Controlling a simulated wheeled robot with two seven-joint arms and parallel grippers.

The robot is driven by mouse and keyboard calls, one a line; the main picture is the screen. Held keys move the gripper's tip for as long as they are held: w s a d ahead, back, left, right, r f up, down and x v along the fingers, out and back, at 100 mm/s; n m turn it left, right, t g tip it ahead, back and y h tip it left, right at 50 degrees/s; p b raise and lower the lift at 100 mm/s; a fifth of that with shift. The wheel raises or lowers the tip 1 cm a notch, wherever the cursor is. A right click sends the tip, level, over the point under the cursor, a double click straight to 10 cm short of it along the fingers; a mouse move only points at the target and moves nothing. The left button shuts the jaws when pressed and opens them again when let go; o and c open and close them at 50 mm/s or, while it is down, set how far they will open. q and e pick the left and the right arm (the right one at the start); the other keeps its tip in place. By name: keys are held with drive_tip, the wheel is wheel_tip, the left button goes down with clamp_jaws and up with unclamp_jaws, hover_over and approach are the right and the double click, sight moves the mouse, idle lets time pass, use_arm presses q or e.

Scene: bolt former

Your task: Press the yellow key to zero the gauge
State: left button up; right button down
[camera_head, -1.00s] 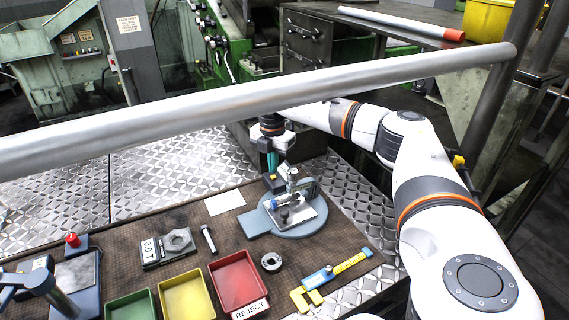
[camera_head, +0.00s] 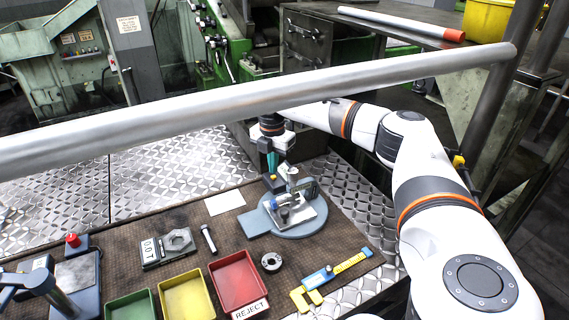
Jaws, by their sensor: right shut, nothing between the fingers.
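My right gripper (camera_head: 272,168) comes down from the arm behind the grey rail, its teal fingers shut and empty. Its tips are right above a small dark box (camera_head: 274,185) at the back edge of the bench mat. A small patch of yellow, which looks like the yellow key (camera_head: 269,177), shows on this box just under the fingers; I cannot tell whether they touch it. The gauge stand (camera_head: 290,208), with a round blue-grey base and a metal plate, stands just right of the box. The gauge's readout is too small to read. My left gripper is not in view.
The grey rail (camera_head: 250,100) crosses in front of my right arm. A white sheet (camera_head: 225,202) lies left of the gauge stand.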

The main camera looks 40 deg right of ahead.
drive_tip(key=shift+p, duration=0.3)
idle(0.4)
drive_tip(key=shift+f+b, duration=0.5)
drive_tip(key=shift+f, duration=0.5)
idle(0.6)
drive_tip(key=shift+r, duration=0.1)
wheel_tip(320, 180, up, 9)
drive_tip(key=p, duration=0.8)
idle(0.4)
drive_tip(key=s+a+p, duration=0.1)
drive_tip(key=s+a, duration=0.3)
drive_tip(key=s, duration=0.1)
drive_tip(key=shift+s+a+p, duration=0.2)
drive_tip(key=shift+a+p, duration=0.05)
drive_tip(key=shift+p, duration=0.15)
